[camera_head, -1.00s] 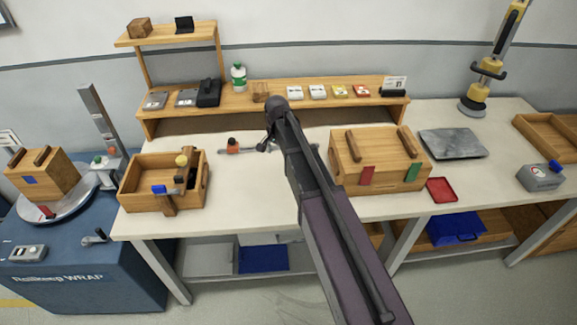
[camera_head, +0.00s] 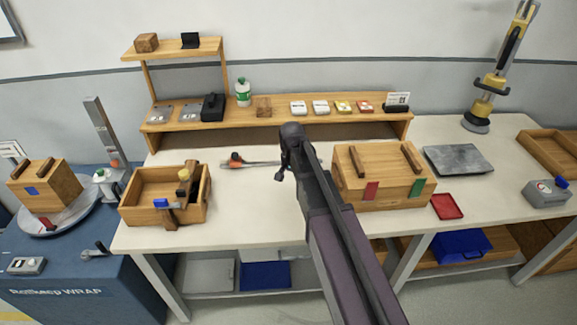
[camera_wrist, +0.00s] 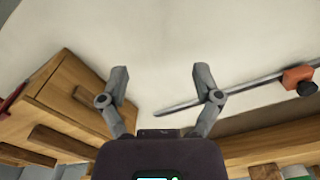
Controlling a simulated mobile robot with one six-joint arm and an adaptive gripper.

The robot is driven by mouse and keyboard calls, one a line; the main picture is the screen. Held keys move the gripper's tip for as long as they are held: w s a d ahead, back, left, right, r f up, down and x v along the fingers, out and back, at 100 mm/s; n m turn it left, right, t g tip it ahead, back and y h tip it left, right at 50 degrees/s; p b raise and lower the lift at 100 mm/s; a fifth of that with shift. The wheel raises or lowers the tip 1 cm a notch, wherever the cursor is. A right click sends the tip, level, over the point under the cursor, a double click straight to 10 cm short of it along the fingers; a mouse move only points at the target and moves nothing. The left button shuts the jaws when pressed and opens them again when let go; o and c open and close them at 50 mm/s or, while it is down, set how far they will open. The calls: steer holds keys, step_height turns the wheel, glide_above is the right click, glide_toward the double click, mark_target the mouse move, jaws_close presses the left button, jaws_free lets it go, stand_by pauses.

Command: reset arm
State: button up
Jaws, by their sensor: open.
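My gripper (camera_wrist: 160,85) is open and empty in the wrist view, its two fingers apart with the pale tabletop behind them. In the head view my arm reaches up from the lower right, and its end hangs over the workbench (camera_head: 250,225). The fingers are mostly hidden there behind the wrist. A bar clamp with an orange part (camera_head: 235,162) lies on the bench left of my gripper; it also shows at right in the wrist view (camera_wrist: 297,76). A closed wooden box (camera_head: 385,160) with red and green tabs stands right of my arm.
An open wooden crate (camera_head: 130,210) with tools stands at the bench's left. A shelf (camera_head: 285,115) with small boxes and a bottle runs along the back. A red tray (camera_head: 447,206) and a grey plate (camera_head: 458,159) lie right. The bench's front middle is clear.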

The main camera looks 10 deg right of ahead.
steer(key=shift+s, duration=0.1)
steer(key=s+d+n, duration=0.2)
steer(key=s+d, duration=0.1)
steer(key=s, duration=0.5)
steer(key=s+d+n, duration=0.3)
steer(key=s+d, duration=0.1)
steer(key=s, duration=0.4)
steer(key=shift+s+d+n, duration=0.15)
steer(key=shift+s+n, duration=0.05)
steer(key=shift+n, duration=0.1)
steer(key=shift+c, duration=0.2)
steer(key=c, duration=0.3)
